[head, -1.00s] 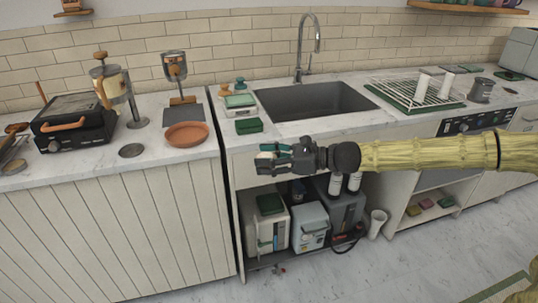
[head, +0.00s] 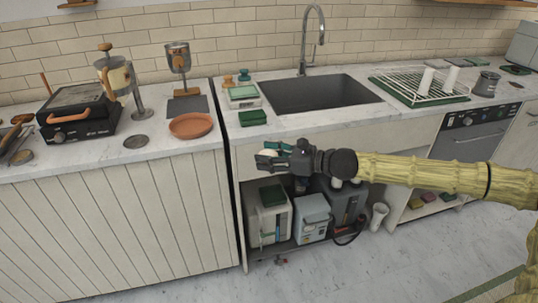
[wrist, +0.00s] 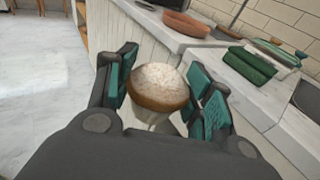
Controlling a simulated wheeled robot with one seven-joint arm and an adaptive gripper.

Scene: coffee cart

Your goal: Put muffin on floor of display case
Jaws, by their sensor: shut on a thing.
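My gripper (head: 274,156) is shut on the muffin (wrist: 158,87), which shows in the wrist view between the two teal-padded fingers. The muffin has a pale, dusted top and a brown rim, and its top faces the wrist camera. In the head view the muffin (head: 267,153) is small and partly covered by the fingers. My gripper holds it in the air in front of the sink counter, near the counter's front edge. I see no display case in these frames.
A terracotta dish (head: 191,126) and a green block (head: 253,118) sit near the counter's front edge. A sink (head: 315,94) and a dish rack (head: 420,86) are further right. Below my gripper is an open shelf with machines (head: 311,215). The floor in front is clear.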

